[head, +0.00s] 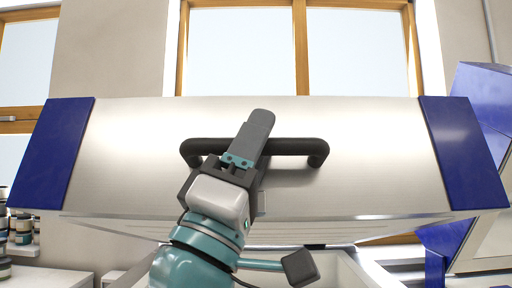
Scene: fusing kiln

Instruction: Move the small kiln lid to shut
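The small kiln lid (350,185) is a wide brushed-metal panel with blue ends, raised and tilted above the pale kiln body (345,272). A black bar handle (290,147) runs across the middle of its face. My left gripper (256,138) reaches up from below, at the handle. One grey finger crosses in front of the bar, left of its middle. The other finger is mostly hidden, so I cannot tell whether the gripper is closed on the bar. My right gripper does not show.
Another blue and metal unit (485,100) stands close at the right. Several jars (22,228) stand on shelves at the left edge. Wood-framed windows (300,50) and a plain wall are behind the lid.

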